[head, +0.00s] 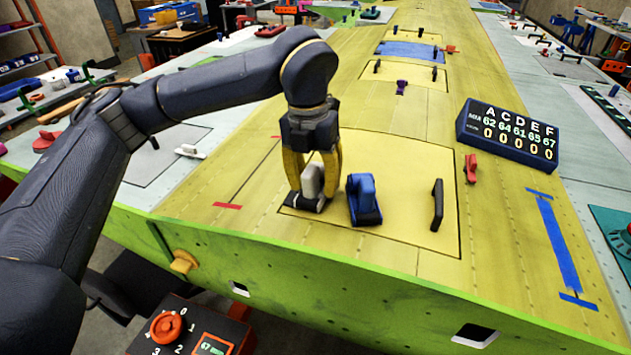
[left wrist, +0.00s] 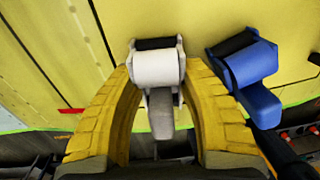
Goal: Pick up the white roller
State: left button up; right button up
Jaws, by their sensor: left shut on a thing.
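The white roller (head: 313,179) stands on the yellow wing panel (head: 400,235), between the yellow fingers of my left gripper (head: 312,195). In the left wrist view the white roller (left wrist: 157,70) has a grey handle part and a dark end, and the fingers of the left gripper (left wrist: 157,105) close around it from both sides. The left gripper is shut on it. The roller's base appears at the panel surface; I cannot tell whether it still touches. My right gripper is in neither view.
A blue roller-like tool (head: 363,200) stands just right of the white roller, also close in the left wrist view (left wrist: 252,75). A black handle (head: 437,204) and a red clamp (head: 471,168) lie farther right. A blue number display (head: 508,134) sits on the wing.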

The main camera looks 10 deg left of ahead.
pick_arm(q)
jog(key=shift+r, duration=0.1)
notch_tip(320, 180, up, 20)
dwell(0.6)
jog(key=o, duration=0.6)
jog(key=c, duration=0.5)
